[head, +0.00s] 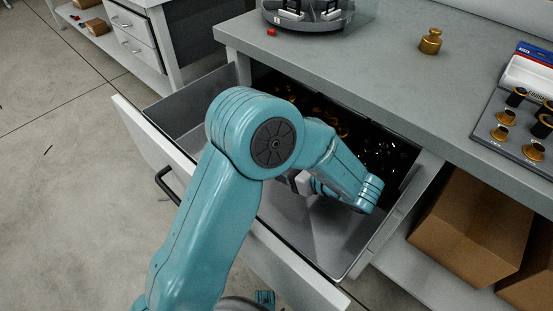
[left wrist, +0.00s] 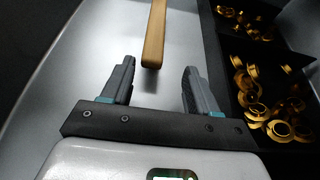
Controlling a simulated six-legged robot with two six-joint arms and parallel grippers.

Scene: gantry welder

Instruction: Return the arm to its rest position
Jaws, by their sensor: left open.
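My left arm (head: 212,215) comes in from the bottom left of the head view and bends down into an open grey drawer (head: 190,105). The drawer's front with its dark handle (head: 166,183) is pulled out from the bench. My left gripper (left wrist: 157,70) is open and empty in the left wrist view, low inside the drawer. It is mostly hidden behind the arm in the head view. A wooden stick or handle (left wrist: 154,35) lies on the drawer floor, its near end by the gap between the fingertips; I cannot tell its exact distance.
Black compartments with several brass parts (left wrist: 256,100) fill the drawer's rear. The grey worktop (head: 385,65) overhangs it, bearing a round fixture (head: 305,18), a brass weight (head: 430,42) and a parts tray (head: 520,140). Cardboard boxes (head: 480,230) sit below right.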

